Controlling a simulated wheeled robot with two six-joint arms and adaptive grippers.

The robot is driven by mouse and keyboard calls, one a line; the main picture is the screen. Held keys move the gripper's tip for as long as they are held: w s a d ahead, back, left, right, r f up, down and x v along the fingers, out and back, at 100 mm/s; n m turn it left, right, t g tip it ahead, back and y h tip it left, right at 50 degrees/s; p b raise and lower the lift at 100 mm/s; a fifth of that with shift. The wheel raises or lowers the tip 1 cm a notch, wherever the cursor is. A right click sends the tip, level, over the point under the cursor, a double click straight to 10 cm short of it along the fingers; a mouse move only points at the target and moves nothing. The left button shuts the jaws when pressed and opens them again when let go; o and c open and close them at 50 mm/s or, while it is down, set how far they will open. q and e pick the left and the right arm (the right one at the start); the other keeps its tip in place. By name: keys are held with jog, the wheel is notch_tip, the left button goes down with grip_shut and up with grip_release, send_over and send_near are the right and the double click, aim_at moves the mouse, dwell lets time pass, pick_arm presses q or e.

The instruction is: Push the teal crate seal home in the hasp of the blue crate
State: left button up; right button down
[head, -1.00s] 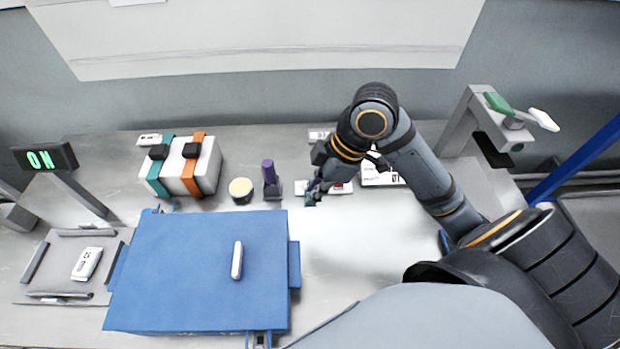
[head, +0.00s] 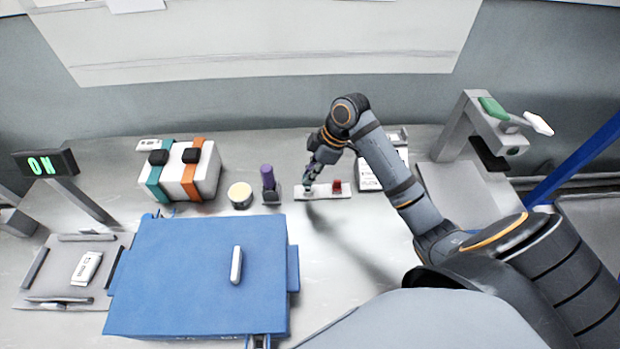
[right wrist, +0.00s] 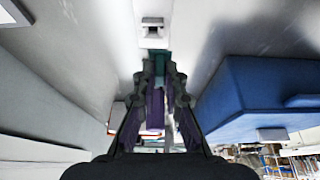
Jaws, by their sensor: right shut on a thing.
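The blue crate (head: 195,270) stands closed on the bench at the front left, with a pale handle (head: 236,265) on its lid. It also shows at the right of the right wrist view (right wrist: 265,95). Its hasp seems to be at the front edge, cut off by the frame, so its details are hidden. My right gripper (head: 309,186) is behind and right of the crate, over a pale strip. In the right wrist view it is shut on a small teal piece (right wrist: 161,60), seemingly the teal crate seal. My left gripper is out of view.
The pale strip (head: 322,192) bears a red piece (head: 337,186). A purple-topped item (head: 267,178), a round cream-topped pot (head: 240,193) and a strapped white box (head: 195,180) stand behind the crate. A grey press (head: 470,130) stands right. Bench right of the crate is clear.

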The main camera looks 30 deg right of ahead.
jog(key=shift+w+f, duration=0.15)
jog(key=f+p, duration=0.2)
jog(key=f, duration=0.1)
jog(key=shift+w+d+f, duration=0.1)
jog(key=shift+w+d, duration=0.1)
jog(key=shift+w, duration=0.15)
jog(key=shift+f, duration=0.2)
jog(key=shift+f, duration=0.15)
jog(key=c, duration=1.4)
grip_release()
